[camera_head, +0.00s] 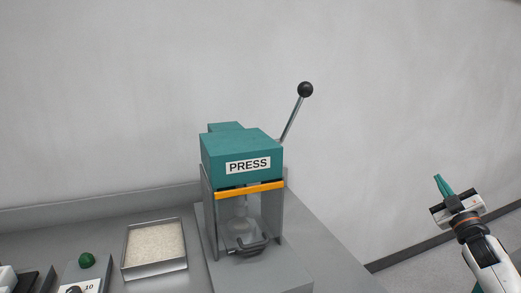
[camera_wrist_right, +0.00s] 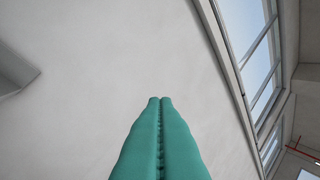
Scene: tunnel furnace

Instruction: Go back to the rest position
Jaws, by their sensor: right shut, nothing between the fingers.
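My right gripper (camera_head: 438,179) is raised at the right of the head view, to the right of the bench and apart from everything. Its teal fingers are shut with nothing between them. In the right wrist view the closed fingertips (camera_wrist_right: 161,99) point toward a bare pale wall. My left gripper is not in view.
A teal press (camera_head: 222,151) with a raised lever (camera_head: 305,90) stands on the grey bench (camera_head: 330,250). Free room lies right of the bench.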

